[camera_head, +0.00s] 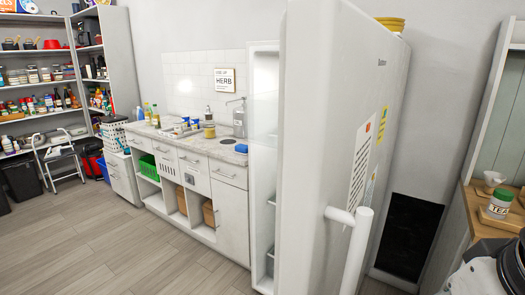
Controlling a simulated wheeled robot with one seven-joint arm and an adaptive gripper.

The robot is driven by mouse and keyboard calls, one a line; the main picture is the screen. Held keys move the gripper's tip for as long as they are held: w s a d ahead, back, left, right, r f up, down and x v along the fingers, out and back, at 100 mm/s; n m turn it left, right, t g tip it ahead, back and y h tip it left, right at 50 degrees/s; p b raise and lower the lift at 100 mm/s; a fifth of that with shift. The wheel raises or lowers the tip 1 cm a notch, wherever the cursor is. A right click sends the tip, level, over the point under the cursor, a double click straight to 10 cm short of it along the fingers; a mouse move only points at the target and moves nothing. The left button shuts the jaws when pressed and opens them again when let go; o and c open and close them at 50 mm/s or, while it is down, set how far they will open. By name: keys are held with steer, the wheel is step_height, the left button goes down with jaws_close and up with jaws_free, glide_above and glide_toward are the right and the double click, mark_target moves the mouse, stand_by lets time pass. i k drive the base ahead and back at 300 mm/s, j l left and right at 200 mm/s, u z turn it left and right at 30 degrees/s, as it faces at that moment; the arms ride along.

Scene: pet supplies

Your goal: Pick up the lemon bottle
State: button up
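I cannot pick out the lemon bottle for sure. On the white counter at centre left, a yellowish-green bottle (147,111) and a similar small bottle (155,116) stand upright near the back left, too small to read. Many small bottles (47,102) and jars also fill the shelves at the far left. My gripper is not in view; only what looks like a white and black part of my arm shows at the bottom right corner.
A tall white fridge (335,130) with a white handle (356,245) stands close at centre, beside the counter (215,150). A wooden worktop (470,212) with a tea jar (499,203) is at right. A step stool (60,160) stands far left. Grey floor (110,250) is clear at lower left.

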mark_target(148, 113)
steer(key=j+u, duration=0.1)
steer(key=u, duration=0.75)
steer(key=i+j+u, duration=0.1)
steer(key=u, duration=0.3)
steer(key=i+u, duration=0.1)
steer(key=u, duration=0.75)
steer(key=i+z, duration=0.1)
steer(key=i, duration=0.55)
steer(key=i+j, duration=0.15)
steer(key=i, duration=0.45)
steer(key=i+j+z, duration=0.15)
steer(key=i, duration=0.5)
steer(key=i+l+z, duration=0.2)
steer(key=i+z, duration=0.2)
steer(key=i, duration=0.6)
steer(key=i+j+z, duration=0.1)
steer(key=i+z, duration=0.35)
steer(key=i, duration=0.55)
steer(key=i+j+z, duration=0.15)
steer(key=i, duration=0.4)
steer(key=i+z, duration=0.2)
steer(key=i, duration=0.3)
steer(key=i+j+z, duration=0.15)
steer(key=i+j, duration=0.15)
steer(key=i, duration=0.2)
steer(key=z, duration=0.3)
